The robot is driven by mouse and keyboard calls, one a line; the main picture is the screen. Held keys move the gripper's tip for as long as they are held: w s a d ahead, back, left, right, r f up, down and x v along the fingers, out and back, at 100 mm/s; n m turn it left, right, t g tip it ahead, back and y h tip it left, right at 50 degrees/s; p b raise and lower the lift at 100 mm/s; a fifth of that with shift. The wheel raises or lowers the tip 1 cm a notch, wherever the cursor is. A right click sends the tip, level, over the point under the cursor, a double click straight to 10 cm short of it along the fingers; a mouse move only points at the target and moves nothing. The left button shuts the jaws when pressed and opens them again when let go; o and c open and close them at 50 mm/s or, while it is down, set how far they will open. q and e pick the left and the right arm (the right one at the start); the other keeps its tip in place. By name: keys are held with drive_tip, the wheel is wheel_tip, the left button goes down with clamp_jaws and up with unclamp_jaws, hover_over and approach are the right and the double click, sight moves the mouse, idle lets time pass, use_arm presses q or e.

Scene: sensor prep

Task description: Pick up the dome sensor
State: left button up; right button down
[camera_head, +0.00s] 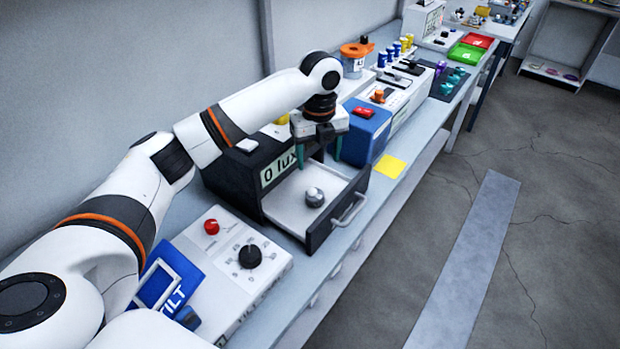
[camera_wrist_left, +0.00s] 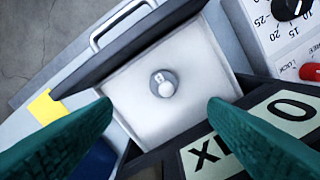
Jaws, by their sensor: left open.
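The dome sensor (camera_head: 314,197) is a small grey disc with a rounded top, lying in the open drawer (camera_head: 284,212) of a black box that reads "0 lux". In the left wrist view the dome sensor (camera_wrist_left: 164,84) sits on the drawer's pale floor, with free floor around it. My left gripper (camera_head: 319,160) is above the back part of the drawer, pointing down, with its green fingers apart and nothing between them. In the left wrist view its fingers (camera_wrist_left: 162,112) stand on either side of the picture, with the sensor beyond their tips. My right gripper is not in view.
A panel with a black dial (camera_head: 250,256) and red button stands nearer, beside a blue TILT frame (camera_head: 167,285). A blue box (camera_head: 365,132) and a yellow note (camera_head: 390,166) lie beyond the drawer. The drawer front with its handle (camera_head: 349,210) sticks out toward the bench edge.

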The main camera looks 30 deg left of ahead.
use_arm(q)
drive_tip(key=f, duration=0.1)
drive_tip(key=p, duration=0.1)
hover_over(315, 191)
wheel_tip(315, 191, down, 5)
drive_tip(key=shift+w+d+r, duration=0.15)
drive_tip(key=shift+f, duration=0.3)
drive_tip(key=f+p, duration=0.1)
drive_tip(key=f, duration=0.1)
drive_tip(key=f+p, duration=0.1)
drive_tip(key=f, duration=0.1)
drive_tip(key=shift+s+a+f, duration=0.15)
drive_tip(key=shift+s+a, duration=0.05)
drive_tip(key=shift+f, duration=0.45)
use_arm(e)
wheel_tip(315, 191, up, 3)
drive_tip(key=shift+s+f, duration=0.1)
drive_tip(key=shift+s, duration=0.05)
use_arm(q)
drive_tip(key=c, duration=0.9)
drive_tip(key=shift+c, duration=0.9)
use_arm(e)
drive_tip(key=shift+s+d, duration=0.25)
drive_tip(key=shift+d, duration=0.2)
